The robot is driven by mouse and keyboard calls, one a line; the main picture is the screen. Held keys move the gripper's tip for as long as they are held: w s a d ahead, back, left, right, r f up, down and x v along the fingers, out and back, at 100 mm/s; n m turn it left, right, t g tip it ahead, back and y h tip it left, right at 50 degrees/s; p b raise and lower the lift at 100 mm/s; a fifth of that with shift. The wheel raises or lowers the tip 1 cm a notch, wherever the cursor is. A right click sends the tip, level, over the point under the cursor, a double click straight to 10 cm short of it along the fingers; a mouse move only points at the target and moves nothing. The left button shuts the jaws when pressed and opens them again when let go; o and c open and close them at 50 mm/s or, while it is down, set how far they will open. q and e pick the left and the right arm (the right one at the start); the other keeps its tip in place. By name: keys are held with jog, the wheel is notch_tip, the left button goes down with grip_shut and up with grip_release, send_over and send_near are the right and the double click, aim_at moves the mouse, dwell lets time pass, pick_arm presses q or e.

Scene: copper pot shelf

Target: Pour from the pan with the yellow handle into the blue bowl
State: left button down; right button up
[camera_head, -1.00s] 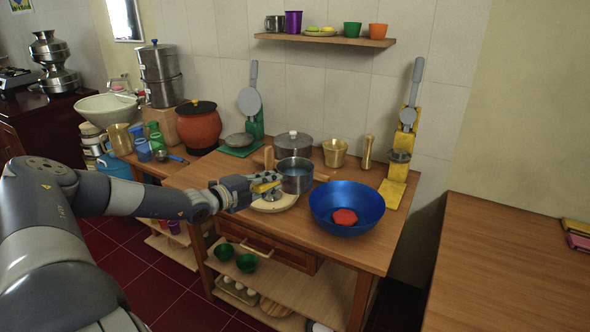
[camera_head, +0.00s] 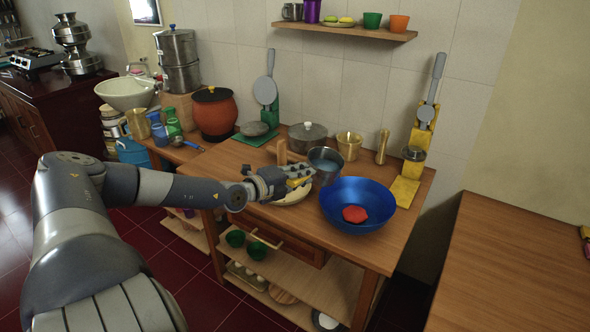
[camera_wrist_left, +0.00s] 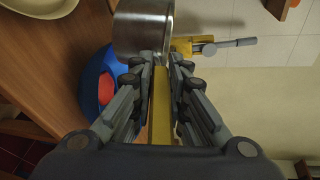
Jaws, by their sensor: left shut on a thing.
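The steel pan (camera_head: 325,163) with the yellow handle is tilted and held beside the left rim of the blue bowl (camera_head: 346,219). My left gripper (camera_head: 300,175) is shut on its yellow handle, which runs between the fingers in the left wrist view (camera_wrist_left: 161,105). The pan's steel side (camera_wrist_left: 143,30) shows just beyond the fingertips. The blue bowl stands upright on the wooden table and holds a red object (camera_head: 354,214). In the left wrist view the bowl (camera_wrist_left: 92,85) is partly hidden behind the pan and fingers. My right gripper is not in view.
A lidded pot (camera_head: 307,138), a brass cup (camera_head: 349,145) and a brass cylinder (camera_head: 382,147) stand behind the pan. A yellow stand (camera_head: 405,190) is right of the bowl. A pale round board (camera_head: 291,197) lies below my gripper. The right counter (camera_head: 510,260) is mostly clear.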

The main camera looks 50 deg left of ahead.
pick_arm(q)
jog(key=shift+w+d+r+b, duration=0.1)
jog(key=shift+w+d+b, duration=0.1)
jog(key=shift+d+b, duration=0.2)
jog(key=shift+w+d+b, duration=0.1)
jog(key=shift+d+b, duration=0.35)
jog(key=shift+d, duration=0.2)
jog(key=shift+w+d+r+m+y+p, duration=0.1)
jog(key=shift+d+r+m+y+p, duration=0.15)
jog(key=shift+d+m, duration=0.35)
jog(key=shift+w+d+r+m+y+p, duration=0.1)
jog(key=shift+d+r+m+y+p, duration=0.1)
jog(key=shift+d+m, duration=0.35)
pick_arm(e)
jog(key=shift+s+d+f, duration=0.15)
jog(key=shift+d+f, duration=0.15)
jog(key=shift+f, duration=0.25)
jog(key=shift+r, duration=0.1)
pick_arm(q)
jog(key=shift+d+f+m+g+y+p, duration=0.3)
jog(key=shift+m+p, duration=0.35)
jog(key=shift+p, duration=0.3)
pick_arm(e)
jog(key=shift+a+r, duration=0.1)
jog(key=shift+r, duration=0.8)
